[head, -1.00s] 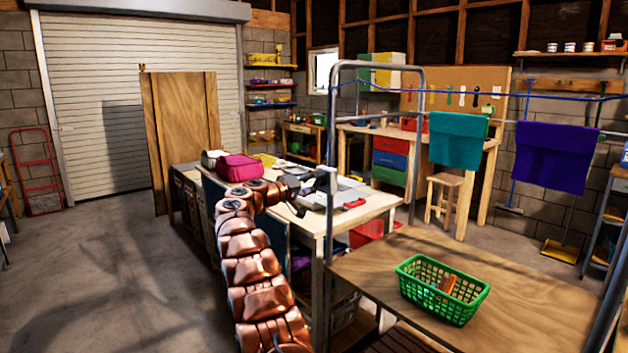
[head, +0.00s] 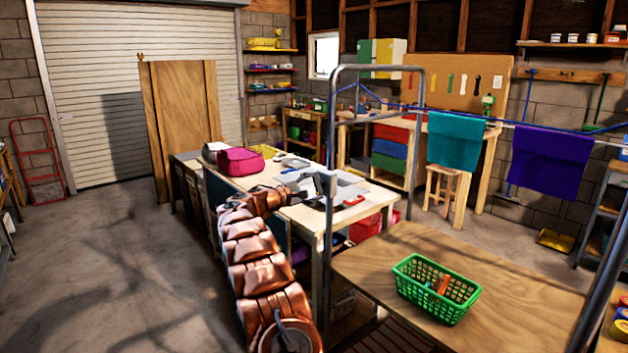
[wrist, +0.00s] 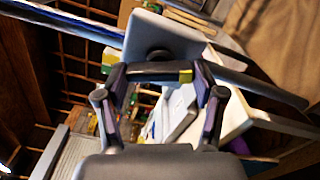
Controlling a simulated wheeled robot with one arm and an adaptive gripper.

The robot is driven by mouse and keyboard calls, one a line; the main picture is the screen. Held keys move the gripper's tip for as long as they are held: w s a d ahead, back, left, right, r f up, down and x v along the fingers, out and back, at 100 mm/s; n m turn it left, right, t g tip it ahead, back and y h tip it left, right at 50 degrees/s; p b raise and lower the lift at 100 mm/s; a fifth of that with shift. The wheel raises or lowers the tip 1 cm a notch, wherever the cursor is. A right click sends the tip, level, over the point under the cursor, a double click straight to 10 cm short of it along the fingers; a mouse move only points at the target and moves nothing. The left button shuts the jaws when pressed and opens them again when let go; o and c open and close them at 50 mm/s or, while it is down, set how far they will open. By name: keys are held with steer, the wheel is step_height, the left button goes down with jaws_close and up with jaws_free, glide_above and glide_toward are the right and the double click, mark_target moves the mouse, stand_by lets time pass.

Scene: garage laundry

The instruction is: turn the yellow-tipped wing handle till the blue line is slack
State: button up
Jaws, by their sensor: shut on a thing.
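My gripper (wrist: 160,92) is shut on the wing handle, a dark bar (wrist: 150,72) with a yellow tip (wrist: 186,76), in the wrist view. The bar lies across between the fingers, in front of a grey plate (wrist: 165,35) on the metal frame. In the head view my gripper (head: 318,186) is at the near post of this frame (head: 330,130); the handle is too small to make out there. The blue line (head: 470,113) runs from the frame to the right, dipping below its ends. It also shows in the wrist view (wrist: 70,20).
A teal towel (head: 455,142) and a purple towel (head: 550,160) hang at the right. A green basket (head: 410,285) stands on the wooden table (head: 375,255). A workbench (head: 300,212) with a pink bag (head: 240,160) lies behind my arm.

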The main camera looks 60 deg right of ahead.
steer(key=n+p, duration=0.3)
steer(key=n, duration=0.1)
steer(key=shift+r+p, duration=0.15)
steer(key=shift+p, duration=0.25)
steer(key=shift+s+f+n+p, duration=0.1)
steer(key=shift+f+n+p, duration=0.05)
steer(key=shift+n+p, duration=0.6)
steer(key=shift+f+n+p, duration=0.1)
steer(key=shift+n+p, duration=0.3)
steer(key=shift+n, duration=0.55)
steer(key=shift+f, duration=0.1)
steer(key=o, duration=1.1)
steer(key=shift+o, duration=0.2)
steer(key=shift+a, duration=0.1)
steer(key=v, duration=1.2)
